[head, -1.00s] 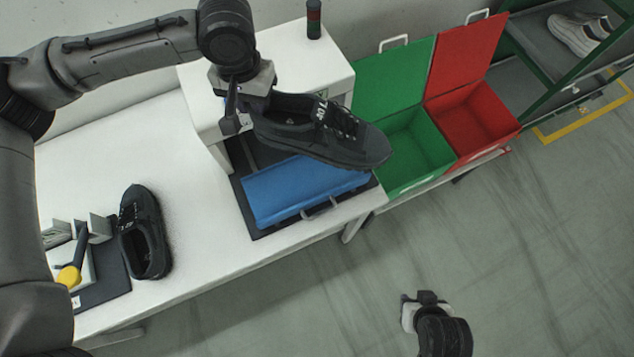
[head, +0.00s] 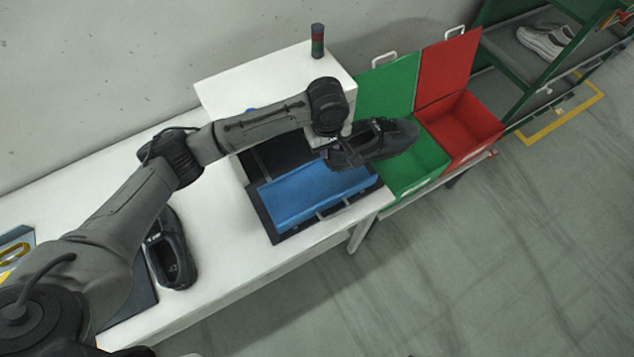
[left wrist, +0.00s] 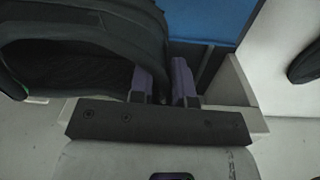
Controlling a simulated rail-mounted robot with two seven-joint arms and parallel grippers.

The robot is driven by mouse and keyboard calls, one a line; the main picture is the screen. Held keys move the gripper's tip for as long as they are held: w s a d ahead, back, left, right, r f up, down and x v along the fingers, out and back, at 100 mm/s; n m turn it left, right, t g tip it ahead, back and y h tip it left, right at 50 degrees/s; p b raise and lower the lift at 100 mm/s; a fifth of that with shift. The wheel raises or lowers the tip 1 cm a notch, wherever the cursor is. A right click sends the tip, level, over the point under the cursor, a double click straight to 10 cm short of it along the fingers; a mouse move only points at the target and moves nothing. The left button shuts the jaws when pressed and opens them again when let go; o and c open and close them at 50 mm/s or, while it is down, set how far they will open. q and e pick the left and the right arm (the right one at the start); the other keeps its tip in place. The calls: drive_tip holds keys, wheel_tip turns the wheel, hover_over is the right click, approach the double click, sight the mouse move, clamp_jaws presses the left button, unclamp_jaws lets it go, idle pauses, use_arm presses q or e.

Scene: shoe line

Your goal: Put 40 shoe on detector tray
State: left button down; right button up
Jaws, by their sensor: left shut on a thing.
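My left gripper (head: 326,140) is shut on the heel end of a black shoe (head: 385,140) and holds it up in the air. In the head view the shoe's toe points right, over the open green bin. In the left wrist view the purple fingertips (left wrist: 168,82) pinch the rim of the held shoe (left wrist: 80,50). The blue detector tray (head: 315,193) lies on the white table below and left of the shoe, with nothing on it. A second black shoe (head: 170,252) stands on the table, partly behind my left arm. My right gripper is not in view.
The green bin (head: 425,180) and the red bin (head: 462,140) stand open right of the table. A white housing (head: 270,75) with a signal lamp (head: 317,42) stands behind the tray. A rack at the far right holds white shoes (head: 545,40).

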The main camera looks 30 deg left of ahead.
use_arm(q)
drive_tip(key=shift+s+a+f+n, duration=0.1)
drive_tip(key=shift+a+f+n, duration=0.1)
drive_tip(key=shift+f+n, duration=0.15)
drive_tip(key=shift+s+a+f+n, duration=0.15)
drive_tip(key=shift+f+n, duration=0.1)
drive_tip(key=shift+f, duration=0.2)
drive_tip(key=shift+s+a+f+p, duration=0.2)
drive_tip(key=shift+s+a+f, duration=0.9)
drive_tip(key=shift+s+f, duration=0.65)
drive_tip(key=shift+s+a+f+p, duration=0.25)
drive_tip(key=shift+s+a+f, duration=1)
drive_tip(key=shift+f, duration=0.75)
drive_tip(key=shift+s+a+f+p, duration=0.2)
drive_tip(key=shift+s+a+f, duration=0.75)
drive_tip(key=shift+s+f, duration=0.9)
drive_tip(key=shift+w+f, duration=0.1)
drive_tip(key=shift+f, duration=0.05)
drive_tip(key=c, duration=1.1)
unclamp_jaws()
